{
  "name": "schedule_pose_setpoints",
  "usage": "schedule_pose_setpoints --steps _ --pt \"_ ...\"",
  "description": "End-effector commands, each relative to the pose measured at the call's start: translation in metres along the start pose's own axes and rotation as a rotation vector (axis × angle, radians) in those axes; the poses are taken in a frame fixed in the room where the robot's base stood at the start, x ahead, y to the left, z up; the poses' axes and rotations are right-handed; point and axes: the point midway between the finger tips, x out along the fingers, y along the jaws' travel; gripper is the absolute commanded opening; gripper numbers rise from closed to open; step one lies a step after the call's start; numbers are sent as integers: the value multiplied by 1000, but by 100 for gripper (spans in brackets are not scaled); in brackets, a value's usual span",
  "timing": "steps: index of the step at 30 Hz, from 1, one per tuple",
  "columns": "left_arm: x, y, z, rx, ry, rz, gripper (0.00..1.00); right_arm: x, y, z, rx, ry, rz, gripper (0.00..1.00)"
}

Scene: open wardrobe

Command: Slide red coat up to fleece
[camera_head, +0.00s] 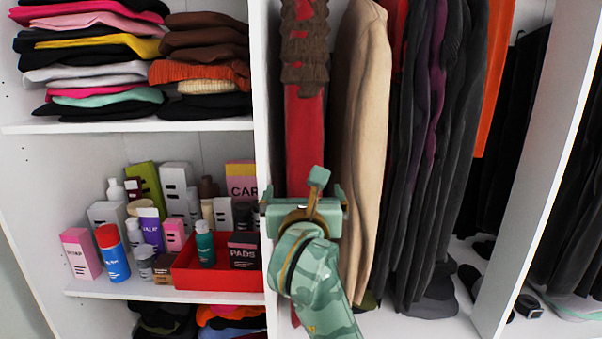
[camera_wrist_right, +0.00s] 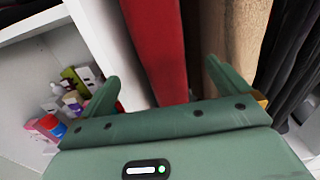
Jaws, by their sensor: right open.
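The red coat (camera_head: 304,140) hangs at the left end of the rail section, with brown ruffled material over its upper part. The cream garment (camera_head: 362,110), which looks like the fleece, hangs just to its right, with a narrow dark gap between them. My right gripper (camera_head: 302,195) is in front of the red coat's lower part and hides some of it. In the right wrist view the gripper (camera_wrist_right: 160,78) is open. The red coat (camera_wrist_right: 158,40) shows between its fingers, and the right finger overlaps the cream garment (camera_wrist_right: 238,45). My left gripper is not in view.
A white upright panel (camera_head: 262,60) stands close left of the red coat. Dark garments (camera_head: 425,170) hang tightly right of the cream one. Shelves on the left hold folded clothes, bottles and a red box (camera_head: 200,280). Shoes lie on the wardrobe floor at right.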

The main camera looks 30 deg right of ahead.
Motion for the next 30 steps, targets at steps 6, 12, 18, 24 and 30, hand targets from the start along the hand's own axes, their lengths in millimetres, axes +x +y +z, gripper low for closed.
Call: schedule_pose_setpoints --steps 6,12,18,24,30 --pt "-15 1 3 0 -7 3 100 54 -1 3 -5 1 -5 100" --pt "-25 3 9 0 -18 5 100 93 -2 3 -3 0 -4 100" --pt "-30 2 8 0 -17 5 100 114 -1 2 -1 -1 -3 100" --pt "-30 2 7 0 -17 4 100 118 -1 0 -1 -1 -3 100" --pt "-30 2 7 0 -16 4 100 118 -1 0 -1 -1 -3 83"
